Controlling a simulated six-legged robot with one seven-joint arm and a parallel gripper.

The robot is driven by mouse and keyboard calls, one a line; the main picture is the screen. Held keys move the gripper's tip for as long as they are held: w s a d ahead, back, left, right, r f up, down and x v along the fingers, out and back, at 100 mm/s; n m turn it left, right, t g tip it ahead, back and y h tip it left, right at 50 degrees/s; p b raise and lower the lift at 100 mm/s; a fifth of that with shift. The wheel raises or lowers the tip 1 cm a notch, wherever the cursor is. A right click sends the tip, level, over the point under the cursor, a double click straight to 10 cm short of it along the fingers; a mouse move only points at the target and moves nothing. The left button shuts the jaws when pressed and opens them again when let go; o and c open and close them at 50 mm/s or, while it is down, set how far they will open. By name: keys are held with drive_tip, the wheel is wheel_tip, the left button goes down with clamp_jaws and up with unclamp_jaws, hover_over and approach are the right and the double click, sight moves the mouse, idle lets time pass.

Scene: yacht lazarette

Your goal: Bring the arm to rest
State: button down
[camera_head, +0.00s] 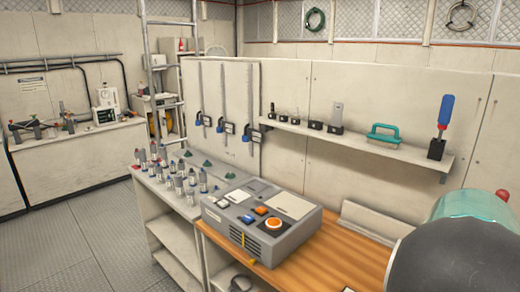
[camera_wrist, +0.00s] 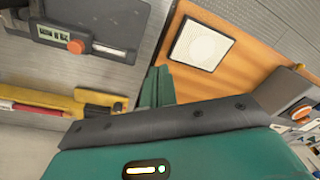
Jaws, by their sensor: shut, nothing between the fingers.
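My gripper (camera_wrist: 158,88) shows in the wrist view as two teal fingers, close together with nothing between them, beyond the dark edge of its teal housing. They stand in front of an orange wooden surface (camera_wrist: 225,80) and seem apart from it. In the head view a dark, rounded part of my arm (camera_head: 450,255) and a teal part behind it fill the lower right corner. The gripper's fingers cannot be made out in that view.
A grey control box (camera_head: 262,218) with an orange button stands on a wooden bench (camera_head: 340,262). Several bottles crowd the pale counter (camera_head: 205,212) to its left. A wall shelf (camera_head: 360,146) holds a screwdriver and a teal handle. The grey floor (camera_head: 75,250) at left is clear.

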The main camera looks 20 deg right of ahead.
drive_tip(key=w+a+r+n+t, duration=0.1)
drive_tip(key=w+a+r, duration=0.15)
drive_tip(key=a, duration=0.65)
drive_tip(key=w+a+r+n+t, duration=0.15)
drive_tip(key=w+a, duration=0.25)
drive_tip(key=a, duration=0.5)
drive_tip(key=s+a+r+n+t, duration=0.1)
drive_tip(key=s+a, duration=0.1)
drive_tip(key=a, duration=0.7)
drive_tip(key=s+a+r+n+t, duration=0.1)
drive_tip(key=s+a+r+n, duration=0.1)
drive_tip(key=a, duration=0.7)
drive_tip(key=shift+s+a+r+h, duration=0.2)
drive_tip(key=shift+a+h, duration=0.1)
